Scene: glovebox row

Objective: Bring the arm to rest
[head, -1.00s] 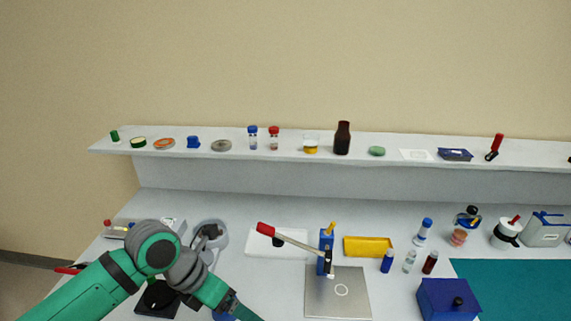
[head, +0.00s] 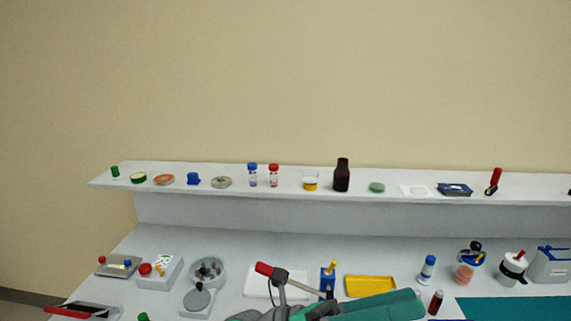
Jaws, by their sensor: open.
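My arm (head: 375,308) crosses the bottom centre of the head view, with a green link and dark grey joints. My gripper is not in view; the arm runs out past the lower edge of the picture.
A shelf (head: 440,201) along the wall carries jars, vials, and a brown bottle (head: 342,175). On the bench are a yellow tray (head: 370,285), a grey round dish (head: 208,271), a white box (head: 160,271) and a teal mat (head: 520,308).

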